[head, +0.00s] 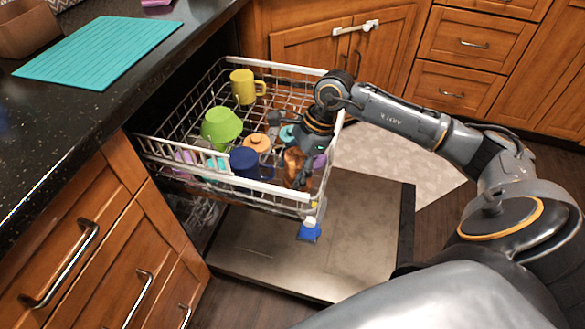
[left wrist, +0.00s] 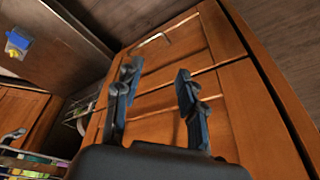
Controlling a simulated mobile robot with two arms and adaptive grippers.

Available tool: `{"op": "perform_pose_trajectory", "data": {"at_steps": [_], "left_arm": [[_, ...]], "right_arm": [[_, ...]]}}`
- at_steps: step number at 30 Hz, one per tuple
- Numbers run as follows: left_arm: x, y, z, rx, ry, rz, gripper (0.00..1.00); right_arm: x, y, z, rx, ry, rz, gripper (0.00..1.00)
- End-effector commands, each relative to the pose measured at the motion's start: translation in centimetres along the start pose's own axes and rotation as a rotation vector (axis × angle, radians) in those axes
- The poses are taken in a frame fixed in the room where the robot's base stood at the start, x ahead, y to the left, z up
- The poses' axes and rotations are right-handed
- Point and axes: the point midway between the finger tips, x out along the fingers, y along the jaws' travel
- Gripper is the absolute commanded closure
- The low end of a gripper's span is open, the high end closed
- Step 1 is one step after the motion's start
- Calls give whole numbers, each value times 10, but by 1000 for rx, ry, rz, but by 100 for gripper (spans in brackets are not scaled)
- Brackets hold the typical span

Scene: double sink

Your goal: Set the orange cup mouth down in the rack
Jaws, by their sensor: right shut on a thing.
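The orange cup (head: 293,163) is in the front right part of the pulled-out dish rack (head: 262,192) in the head view. My right gripper (head: 303,176) reaches down into the rack from the right and is shut on this cup. The fingers and rack wires partly cover the cup, so I cannot tell which way its mouth faces or whether it touches the rack floor. My left gripper (left wrist: 155,98) shows only in the left wrist view. Its fingers are apart and empty, in front of wooden cabinet fronts.
A teal mat (head: 100,50) lies on the counter.

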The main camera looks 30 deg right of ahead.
Motion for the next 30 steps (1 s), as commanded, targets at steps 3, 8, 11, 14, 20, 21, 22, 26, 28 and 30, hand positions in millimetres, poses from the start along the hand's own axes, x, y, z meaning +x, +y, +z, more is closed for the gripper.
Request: {"op": "perform_pose_trajectory", "data": {"at_steps": [3, 8, 11, 14, 20, 21, 22, 26, 28, 30], "left_arm": [[-10, 0, 0, -1, 8, -1, 60], [-24, -1, 0, -1, 15, -2, 60], [-33, -1, 1, -2, 20, -3, 60], [-30, 0, -3, -1, 46, -2, 60], [-22, 2, -18, 2, 120, 1, 60], [-21, 2, -20, 2, 131, 1, 60], [-21, 2, -22, 2, 140, 2, 60], [-19, 3, -28, 3, 166, 3, 60], [-18, 3, -30, 4, 175, 4, 60], [-18, 3, -31, 4, 180, 4, 60]], "right_arm": [[6, 0, -3, 0, 0, 0, 70], [12, 0, -5, 0, 1, 0, 70], [15, 0, -7, 0, 1, 0, 70], [22, 0, -10, 0, 1, 0, 70], [32, 0, -14, 0, 1, 0, 70], [34, 0, -14, 0, 1, 0, 70], [35, 0, -15, 0, 1, 0, 70], [38, 0, -16, 0, 1, 0, 70], [38, 0, -16, 0, 1, 0, 70], [39, 0, -16, 0, 1, 0, 70]]}}
